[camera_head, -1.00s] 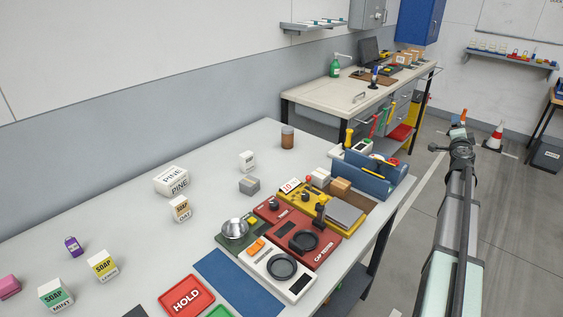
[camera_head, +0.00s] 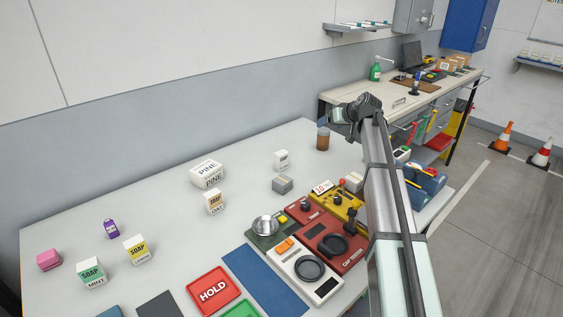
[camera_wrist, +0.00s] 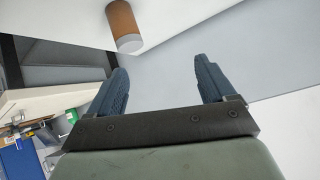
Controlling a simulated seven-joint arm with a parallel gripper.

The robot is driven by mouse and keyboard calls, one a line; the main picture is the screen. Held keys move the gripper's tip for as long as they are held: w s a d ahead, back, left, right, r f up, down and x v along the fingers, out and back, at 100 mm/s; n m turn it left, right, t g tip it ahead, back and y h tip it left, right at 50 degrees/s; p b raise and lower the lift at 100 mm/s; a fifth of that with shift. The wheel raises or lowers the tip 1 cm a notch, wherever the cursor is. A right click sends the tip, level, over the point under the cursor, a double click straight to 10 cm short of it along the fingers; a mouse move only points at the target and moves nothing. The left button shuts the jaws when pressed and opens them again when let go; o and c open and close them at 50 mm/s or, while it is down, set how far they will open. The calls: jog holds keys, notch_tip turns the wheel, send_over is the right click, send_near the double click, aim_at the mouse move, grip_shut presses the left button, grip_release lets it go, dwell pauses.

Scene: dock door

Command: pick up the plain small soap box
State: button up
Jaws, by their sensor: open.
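A small white soap box (camera_head: 281,160) stands upright near the back of the grey table in the head view; its small dark label is too small to read. Other soap boxes stand to its left: one marked OAT (camera_head: 214,202), a yellow-banded one (camera_head: 139,250) and a green one marked MINT (camera_head: 92,274). A larger white box marked PINE (camera_head: 207,174) lies further back. My gripper (camera_wrist: 163,75) is open and empty in the wrist view. In the head view it is raised over the table's far right end, right of and apart from the small white box.
A brown jar (camera_head: 323,139) stands just below my gripper and also shows in the wrist view (camera_wrist: 122,22). Testers (camera_head: 310,268), a red HOLD tray (camera_head: 213,290) and a blue mat (camera_head: 262,281) fill the front.

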aim_at(281, 159)
jog(key=s+a+f+n+g+h, duration=0.1)
jog(key=s+a+n+g, duration=0.2)
jog(key=a, duration=0.4)
jog(key=s+a+f+n+g+h, duration=0.15)
jog(key=s+a, duration=0.25)
jog(key=a, duration=0.4)
jog(key=shift+g, duration=0.35)
jog(key=x, duration=0.7)
jog(key=shift+w+d+f, duration=0.15)
jog(key=shift+f, duration=0.25)
jog(key=shift+a+x, duration=0.2)
jog(key=shift+x, duration=2.45)
jog(key=c, duration=1.1)
jog(key=shift+r, duration=0.1)
